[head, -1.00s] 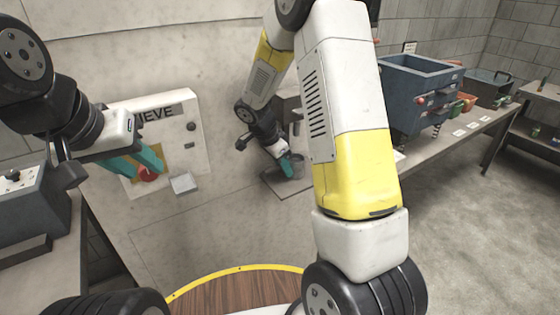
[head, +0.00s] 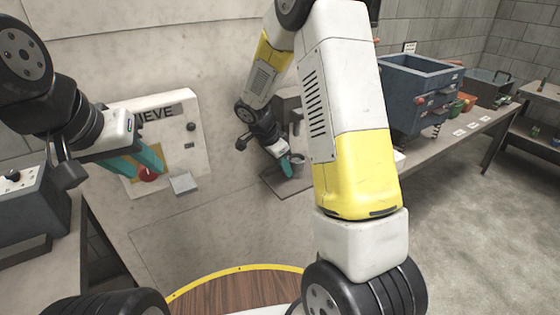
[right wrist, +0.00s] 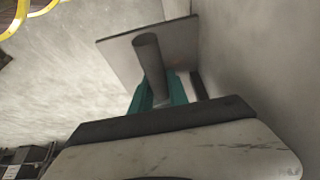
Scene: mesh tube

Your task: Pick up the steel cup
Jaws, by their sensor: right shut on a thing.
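The steel cup (head: 298,169) is a small grey cylinder at the small wall shelf, partly hidden by my right arm in the head view. In the right wrist view the cup (right wrist: 148,57) is a long grey cylinder between the teal fingers. My right gripper (head: 288,167) is shut on it; its fingers also show in the right wrist view (right wrist: 160,92). Whether the cup's base touches the shelf cannot be told. My left gripper (head: 148,170) has its teal fingers apart and empty, in front of the SIEVE panel.
The small shelf plate (head: 283,186) lies below the cup. The white SIEVE panel (head: 185,153) with a red button (head: 148,175) is at the left. A blue hopper machine (head: 420,90) stands on the right bench (head: 450,140). A round wooden top (head: 240,293) is at the front.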

